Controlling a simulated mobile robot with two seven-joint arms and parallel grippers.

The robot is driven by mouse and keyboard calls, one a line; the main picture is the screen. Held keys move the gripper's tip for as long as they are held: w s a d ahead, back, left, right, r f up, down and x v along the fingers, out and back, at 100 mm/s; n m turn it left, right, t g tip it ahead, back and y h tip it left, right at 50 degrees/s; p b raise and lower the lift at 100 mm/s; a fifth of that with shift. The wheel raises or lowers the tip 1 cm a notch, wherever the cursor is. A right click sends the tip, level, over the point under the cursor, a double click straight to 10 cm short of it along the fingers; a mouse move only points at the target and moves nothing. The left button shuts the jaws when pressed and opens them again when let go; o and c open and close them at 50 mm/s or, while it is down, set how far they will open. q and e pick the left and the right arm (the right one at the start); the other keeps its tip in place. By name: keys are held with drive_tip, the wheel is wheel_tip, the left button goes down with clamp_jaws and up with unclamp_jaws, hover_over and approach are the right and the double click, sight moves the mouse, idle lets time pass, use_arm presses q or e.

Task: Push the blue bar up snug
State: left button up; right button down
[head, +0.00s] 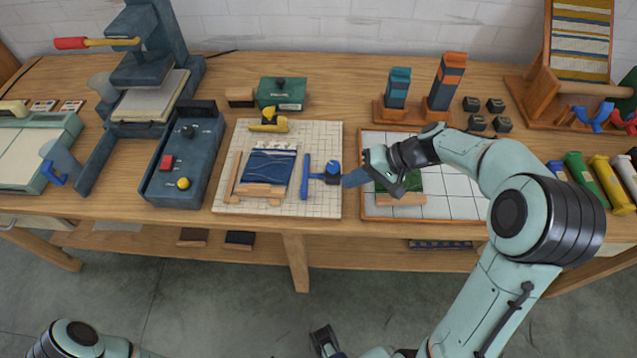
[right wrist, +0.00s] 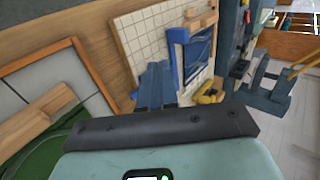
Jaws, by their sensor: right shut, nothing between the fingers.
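The blue bar (head: 306,176) stands upright in the picture on the gridded board (head: 325,205), right of a folded dark blue textile (head: 268,168). A narrow strip of board seems to show between them. A blue knob on a dark block (head: 332,169) sits at the bar's right side. My right gripper (head: 347,180) is shut and empty, just right of this block; I cannot tell whether it touches. The right wrist view shows the bar (right wrist: 174,62) beyond my finger tips (right wrist: 156,80). A dark part at the bottom middle may be my left gripper (head: 325,342); its jaws are unclear.
Wooden strips (head: 233,176) border the textile at left and below; a yellow piece (head: 268,122) lies above it. A white tiled tray (head: 450,207) holding a green item lies under my right arm. A dark blue control box (head: 172,190) stands left of the board.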

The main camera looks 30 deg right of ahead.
drive_tip(key=x, duration=0.6)
drive_tip(key=shift+w+a+r, duration=0.1)
drive_tip(key=shift+w+a, duration=0.2)
drive_tip(key=shift+a, duration=0.2)
drive_tip(key=shift+w+a+r, duration=0.1)
drive_tip(key=shift+w+a, duration=0.25)
drive_tip(key=shift+a, duration=0.2)
drive_tip(key=shift+w+a, duration=0.4)
drive_tip(key=shift+a, duration=0.15)
drive_tip(key=w+a, duration=0.1)
drive_tip(key=a, duration=0.2)
drive_tip(key=w+a, duration=0.1)
drive_tip(key=shift+w+a+b, duration=0.25)
drive_tip(key=shift+w+b, duration=0.05)
drive_tip(key=shift+w, duration=0.05)
drive_tip(key=shift+d, duration=0.1)
